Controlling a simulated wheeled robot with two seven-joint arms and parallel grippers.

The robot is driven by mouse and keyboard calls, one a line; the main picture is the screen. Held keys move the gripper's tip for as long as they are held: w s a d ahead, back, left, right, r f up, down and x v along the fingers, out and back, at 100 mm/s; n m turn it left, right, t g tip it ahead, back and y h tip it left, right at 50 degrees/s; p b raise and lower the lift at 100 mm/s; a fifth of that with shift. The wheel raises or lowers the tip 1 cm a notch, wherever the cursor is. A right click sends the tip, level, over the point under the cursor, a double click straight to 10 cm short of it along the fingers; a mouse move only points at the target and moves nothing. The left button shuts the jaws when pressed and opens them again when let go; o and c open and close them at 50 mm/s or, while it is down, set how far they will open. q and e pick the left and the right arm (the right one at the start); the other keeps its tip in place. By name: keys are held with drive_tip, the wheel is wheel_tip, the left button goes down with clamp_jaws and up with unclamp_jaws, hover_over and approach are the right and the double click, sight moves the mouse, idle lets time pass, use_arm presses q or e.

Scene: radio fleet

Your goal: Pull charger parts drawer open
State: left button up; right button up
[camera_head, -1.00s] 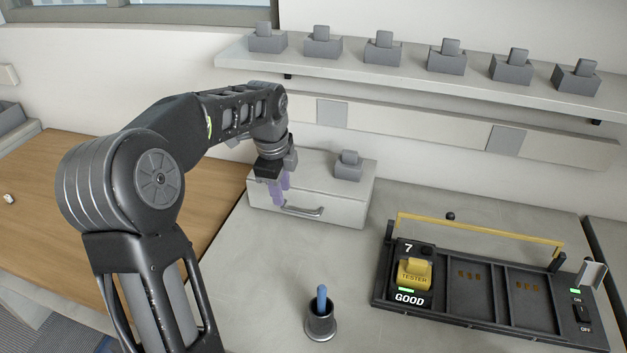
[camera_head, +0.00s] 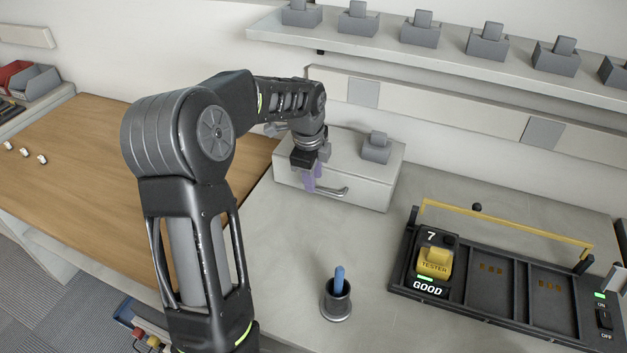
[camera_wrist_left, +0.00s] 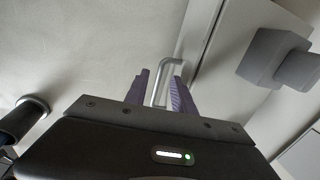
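The charger parts drawer (camera_head: 365,190) is the front of a low light-grey box against the wall, and it looks shut. Its metal bar handle (camera_head: 334,192) runs across the front; it also shows in the left wrist view (camera_wrist_left: 158,82). My left gripper (camera_head: 312,180) is at the left part of the handle, pointing down. In the left wrist view its two purple fingers (camera_wrist_left: 161,92) stand apart on either side of the handle bar, with some gap showing. The fingers hide the handle's left end in the head view. My right gripper is not in view.
A grey charger block (camera_head: 376,148) sits on top of the drawer box. A cup with a blue-handled tool (camera_head: 337,300) stands in front, and a black tester tray (camera_head: 480,290) lies at the right. The counter before the drawer is clear. A shelf (camera_head: 440,58) hangs above.

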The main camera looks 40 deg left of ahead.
use_arm(q)
drive_tip(key=shift+w+a+f, duration=0.1)
drive_tip(key=shift+w+f, duration=0.1)
drive_tip(key=shift+f, duration=0.9)
drive_tip(key=shift+c, duration=0.2)
clamp_jaws()
idle(0.5)
